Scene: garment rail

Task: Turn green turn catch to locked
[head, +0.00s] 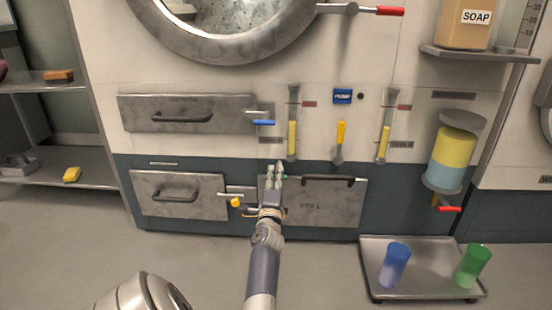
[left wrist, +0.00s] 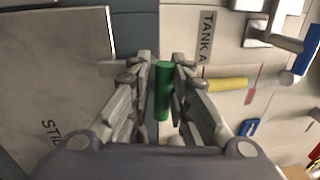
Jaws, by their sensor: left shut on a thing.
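The green turn catch (left wrist: 163,90) is a short green bar between the fingers of my left gripper (left wrist: 164,84) in the left wrist view. The fingers are shut on it from both sides, and its bar runs up and down in that picture. In the head view my left gripper (head: 275,172) is at the top left corner of the STILL panel (head: 330,205), and only a sliver of green (head: 285,178) shows beside the fingers. The catch's mount and any lock marks are hidden or too small to read. My right gripper is not in view.
A blue-handled catch (head: 264,122) is above, and a yellow-handled one (head: 236,201) is just left of my gripper. A gauge with a yellow column (head: 292,140) stands above. A tray (head: 372,270) with blue (head: 395,265) and green (head: 472,265) cups is at lower right.

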